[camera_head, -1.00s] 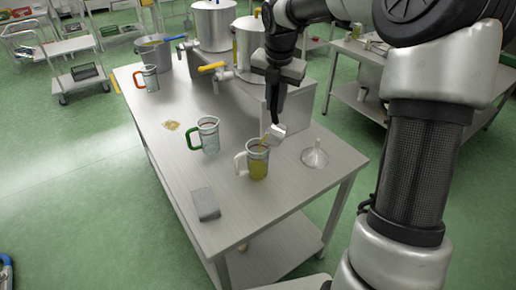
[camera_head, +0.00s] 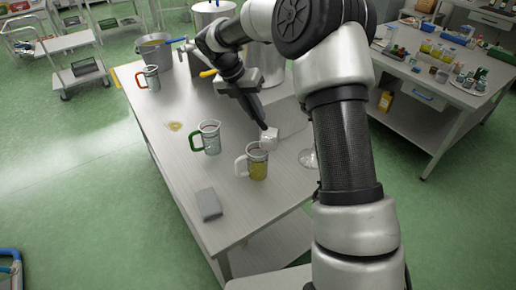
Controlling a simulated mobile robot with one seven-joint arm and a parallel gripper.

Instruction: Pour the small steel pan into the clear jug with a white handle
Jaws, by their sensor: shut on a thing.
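The clear jug with a white handle (camera_head: 257,168) stands upright on the steel table, its handle to the left. It holds yellow-green oil. The small steel pan (camera_head: 269,140) is just above and right of the jug's rim. My gripper (camera_head: 264,126) is shut on the pan and reaches down to it from the upper left. I see no stream from the pan now. Its exact tilt and what is inside it cannot be told at this size.
A green-handled jug (camera_head: 207,138) stands left of the white-handled one, an orange-handled jug (camera_head: 150,78) farther back. A grey block (camera_head: 208,204) lies in front. A funnel (camera_head: 308,157) is partly hidden by my arm. A yellowish patch (camera_head: 174,126) marks the table (camera_head: 190,165).

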